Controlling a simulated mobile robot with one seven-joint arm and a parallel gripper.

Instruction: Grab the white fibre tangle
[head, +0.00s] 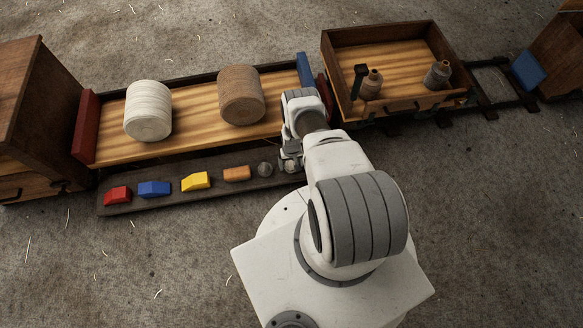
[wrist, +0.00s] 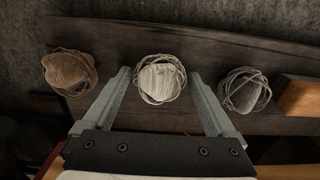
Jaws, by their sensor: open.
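The white fibre tangle (wrist: 161,79), a pale lump wrapped in loose thin strands, lies on a dark wooden strip in the middle of the wrist view. My gripper (wrist: 161,73) is open, with one finger on each side of the tangle and a gap to both. I cannot tell how high the fingertips are above the strip. A brown tangle (wrist: 70,70) lies to its left and a grey tangle (wrist: 243,91) to its right. In the head view my gripper (head: 291,162) is over the strip's right end, and my arm hides the white tangle.
The dark strip (head: 148,204) also bears red, blue, yellow and orange blocks. Behind it is a wooden wagon (head: 188,110) with a white spool (head: 148,110) and a brown spool (head: 240,95). A second wagon (head: 398,52) at right holds two small bottles.

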